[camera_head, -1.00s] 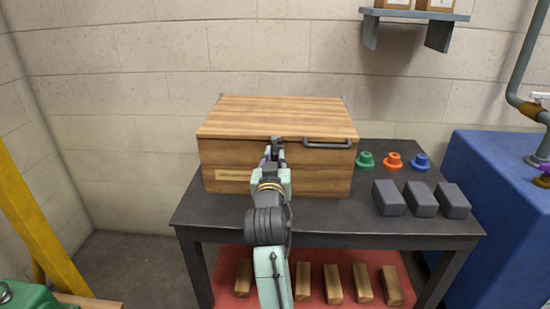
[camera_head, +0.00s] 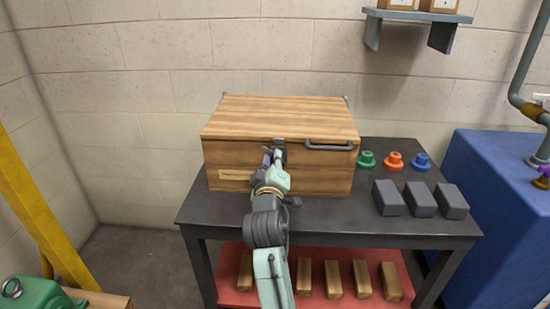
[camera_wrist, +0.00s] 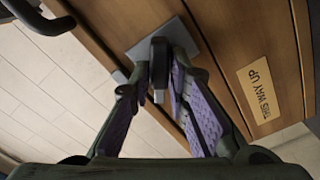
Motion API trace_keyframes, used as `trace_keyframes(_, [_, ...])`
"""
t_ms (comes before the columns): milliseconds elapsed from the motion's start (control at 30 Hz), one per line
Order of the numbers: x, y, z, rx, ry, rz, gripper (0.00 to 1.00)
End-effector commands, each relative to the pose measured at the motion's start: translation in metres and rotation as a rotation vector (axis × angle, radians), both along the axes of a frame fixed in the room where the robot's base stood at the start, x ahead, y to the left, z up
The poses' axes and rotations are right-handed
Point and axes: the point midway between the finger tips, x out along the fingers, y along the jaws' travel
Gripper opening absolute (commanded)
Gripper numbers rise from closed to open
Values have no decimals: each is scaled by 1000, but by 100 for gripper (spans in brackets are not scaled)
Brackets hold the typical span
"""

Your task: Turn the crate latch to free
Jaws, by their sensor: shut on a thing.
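The wooden crate (camera_head: 225,122) stands on the dark table with its lid down. Its latch is on the upper front; the grey metal plate (camera_head: 279,141) of it shows in the head view, and the plate also shows in the wrist view (camera_wrist: 190,35). The dark latch lever (camera_wrist: 158,50) stands out from the plate. My gripper (camera_head: 273,152) is at the crate's front; in the wrist view its fingertips (camera_wrist: 157,78) are shut on the lever, one on each side. In the head view my gripper hides most of the lever.
A bar handle (camera_head: 330,147) sits right of the latch. Green, orange and blue knobbed pieces (camera_head: 393,160) and grey blocks (camera_head: 421,199) are on the table's right. Wooden blocks (camera_head: 333,279) lie on the red lower shelf (camera_head: 318,299). A blue cabinet (camera_head: 500,200) stands at the right.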

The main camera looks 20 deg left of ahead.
Motion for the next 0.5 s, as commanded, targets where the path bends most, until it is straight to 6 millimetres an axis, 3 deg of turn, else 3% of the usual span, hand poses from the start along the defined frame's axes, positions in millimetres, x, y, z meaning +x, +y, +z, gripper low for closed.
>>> trace_keyframes(500, [0,1,-4,-426,-122,-1,0])
